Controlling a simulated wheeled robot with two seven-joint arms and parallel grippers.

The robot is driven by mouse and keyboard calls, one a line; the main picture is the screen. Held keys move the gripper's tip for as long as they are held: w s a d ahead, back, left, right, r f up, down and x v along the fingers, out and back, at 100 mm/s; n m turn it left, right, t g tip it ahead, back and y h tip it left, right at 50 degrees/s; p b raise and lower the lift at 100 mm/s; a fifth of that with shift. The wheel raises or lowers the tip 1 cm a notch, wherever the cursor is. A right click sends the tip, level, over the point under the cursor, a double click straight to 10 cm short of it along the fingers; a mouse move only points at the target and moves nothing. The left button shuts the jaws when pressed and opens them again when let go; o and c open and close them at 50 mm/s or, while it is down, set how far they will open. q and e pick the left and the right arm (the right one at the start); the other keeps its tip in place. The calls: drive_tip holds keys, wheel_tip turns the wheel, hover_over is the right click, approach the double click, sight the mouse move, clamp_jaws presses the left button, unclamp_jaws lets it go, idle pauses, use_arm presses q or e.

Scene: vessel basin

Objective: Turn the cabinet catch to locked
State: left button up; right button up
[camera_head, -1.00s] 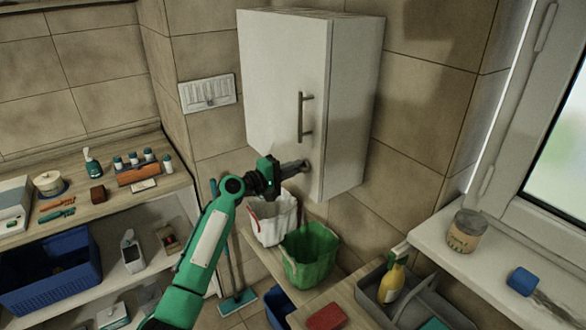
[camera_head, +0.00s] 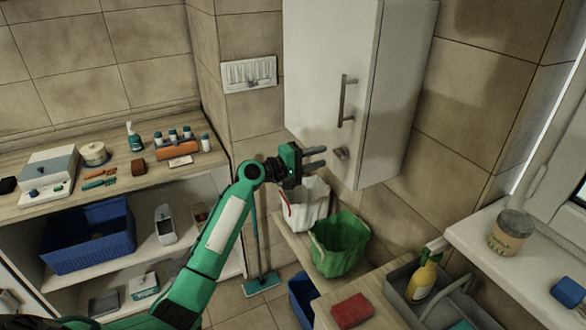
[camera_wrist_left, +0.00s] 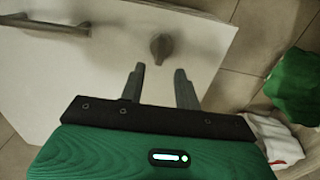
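The white wall cabinet (camera_head: 328,75) hangs on the tiled wall with a vertical bar handle (camera_head: 346,100) on its door. The cabinet catch (camera_head: 341,153) is a small grey knob low on the door, below the handle. In the left wrist view the catch (camera_wrist_left: 161,46) lies just beyond the fingertips, and the handle (camera_wrist_left: 45,25) is at upper left. My left gripper (camera_head: 325,156) is open and empty, its two fingers apart, a little left of the catch and not touching it. In the left wrist view the gripper (camera_wrist_left: 160,70) points at the door. My right gripper is not in view.
Below the cabinet are a white bin (camera_head: 305,203) and a green bin (camera_head: 340,245). A grey caddy with a yellow spray bottle (camera_head: 423,278) stands at lower right. A shelf unit with a blue basket (camera_head: 88,238) is at left. The space before the door is clear.

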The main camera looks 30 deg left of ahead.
use_arm(q)
drive_tip(key=b+v, duration=0.2)
drive_tip(key=v, duration=0.7)
drive_tip(key=shift+s+b, duration=0.2)
drive_tip(key=shift+b, duration=0.15)
drive_tip(key=shift+a, duration=0.15)
